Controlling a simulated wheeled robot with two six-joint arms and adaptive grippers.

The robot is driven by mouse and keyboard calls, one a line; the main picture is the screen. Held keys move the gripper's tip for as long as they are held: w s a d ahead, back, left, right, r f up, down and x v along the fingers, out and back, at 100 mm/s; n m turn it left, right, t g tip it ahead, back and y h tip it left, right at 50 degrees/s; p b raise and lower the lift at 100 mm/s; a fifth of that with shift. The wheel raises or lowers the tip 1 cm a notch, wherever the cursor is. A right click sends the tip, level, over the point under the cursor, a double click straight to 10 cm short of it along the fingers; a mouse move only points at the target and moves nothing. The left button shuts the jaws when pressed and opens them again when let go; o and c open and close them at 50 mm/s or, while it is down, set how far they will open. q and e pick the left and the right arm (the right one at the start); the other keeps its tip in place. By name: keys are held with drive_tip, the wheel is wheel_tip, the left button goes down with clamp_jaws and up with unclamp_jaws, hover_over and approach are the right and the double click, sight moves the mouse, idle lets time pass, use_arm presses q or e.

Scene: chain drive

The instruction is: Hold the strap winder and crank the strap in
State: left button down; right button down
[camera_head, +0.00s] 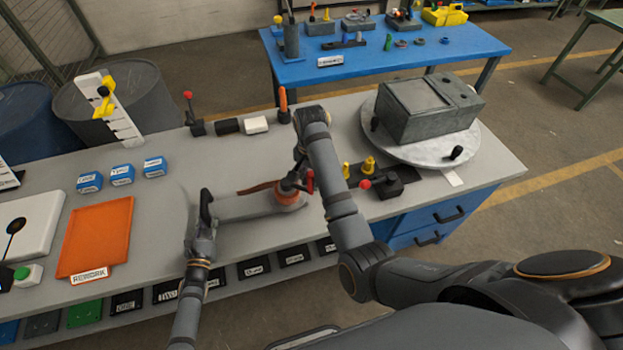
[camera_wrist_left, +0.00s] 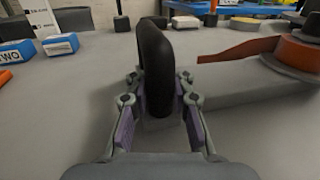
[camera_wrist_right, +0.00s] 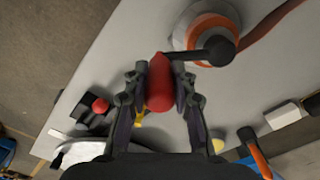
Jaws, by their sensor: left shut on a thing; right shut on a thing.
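The strap winder lies on the grey bench, with a grey base (camera_head: 240,207), an orange drum (camera_head: 289,194) and an orange-brown strap (camera_head: 258,187) running left from the drum. My left gripper (camera_head: 206,222) is shut on the winder's upright black handle (camera_wrist_left: 155,70) at its left end. The drum also shows in the left wrist view (camera_wrist_left: 297,53). My right gripper (camera_wrist_right: 160,85) is shut on the red crank knob (camera_wrist_right: 159,88), beside the drum. The dark crank arm (camera_wrist_right: 195,53) runs from the knob to the hub. My right arm hides part of the bench behind the winder.
An orange rework tray (camera_head: 101,236) and several blue boxes (camera_head: 122,175) lie to the left. A turntable (camera_head: 427,151) bearing a grey housing (camera_head: 426,108) stands at right. A red-knobbed clamp (camera_head: 388,184) and yellow pegs (camera_head: 368,165) sit close right of the winder.

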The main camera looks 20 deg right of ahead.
drive_tip(key=shift+a, duration=0.2)
drive_tip(key=c, duration=1.1)
unclamp_jaws()
drive_tip(key=shift+w, duration=0.1)
drive_tip(key=shift+c, duration=0.2)
drive_tip(key=shift+o, duration=0.3)
drive_tip(key=shift+d, duration=0.15)
drive_tip(key=shift+d, duration=0.1)
